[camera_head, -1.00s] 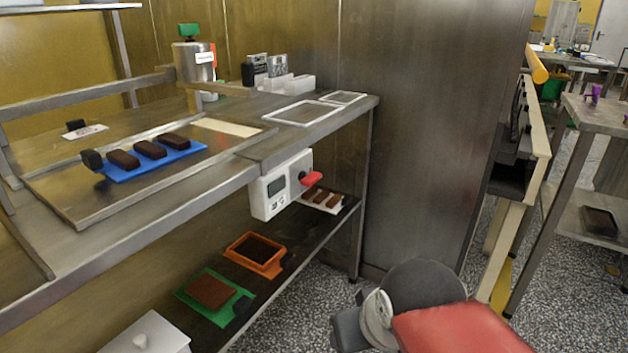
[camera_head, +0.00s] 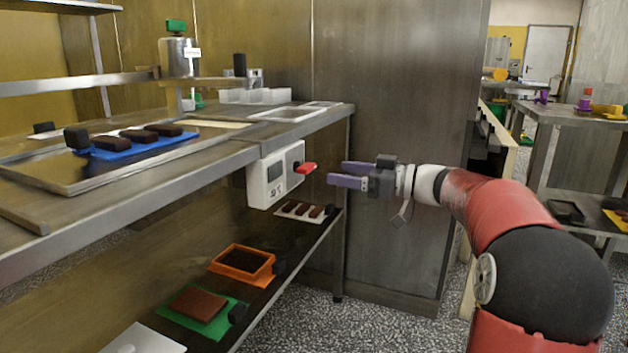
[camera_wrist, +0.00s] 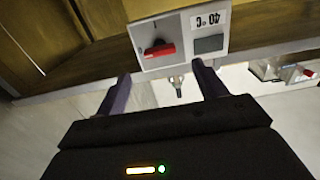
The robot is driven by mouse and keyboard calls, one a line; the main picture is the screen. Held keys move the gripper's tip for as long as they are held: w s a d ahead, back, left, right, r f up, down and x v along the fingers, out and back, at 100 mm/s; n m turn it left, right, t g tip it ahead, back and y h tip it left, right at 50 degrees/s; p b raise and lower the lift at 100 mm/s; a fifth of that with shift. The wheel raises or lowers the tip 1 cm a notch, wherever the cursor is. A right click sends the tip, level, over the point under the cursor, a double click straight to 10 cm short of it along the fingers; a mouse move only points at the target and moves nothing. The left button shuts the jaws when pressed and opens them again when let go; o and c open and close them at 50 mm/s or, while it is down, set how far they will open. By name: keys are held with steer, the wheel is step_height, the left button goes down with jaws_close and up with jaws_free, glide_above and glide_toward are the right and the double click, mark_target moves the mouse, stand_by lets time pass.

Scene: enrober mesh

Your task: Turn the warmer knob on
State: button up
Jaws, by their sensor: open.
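The warmer control box (camera_head: 276,174) is white and hangs on the front edge of the steel bench. Its red knob (camera_head: 306,168) sticks out toward the right in the head view. In the wrist view the red knob (camera_wrist: 159,50) lies across a dark round dial beside a grey display and a "40 °C" label, which appears upside down. My gripper (camera_head: 344,174) is open and empty, level with the knob and a short gap to its right. In the wrist view its two purple fingers (camera_wrist: 160,84) point toward the box, with the knob beyond the fingertips.
The bench (camera_head: 215,160) carries a blue mat (camera_head: 118,149) with dark bars. The lower shelf (camera_head: 262,298) holds an orange tray (camera_head: 241,262), a green mat (camera_head: 166,321) and a white tray of bars. A tall steel panel (camera_head: 400,100) stands behind my gripper.

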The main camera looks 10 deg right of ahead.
mark_target(312, 168)
steer(key=x, duration=0.7)
steer(key=shift+w+a+p, duration=0.25)
steer(key=shift+a+p, duration=0.05)
steer(key=shift+p, duration=0.1)
steer(key=shift+c, duration=0.4)
steer(key=c, duration=0.9)
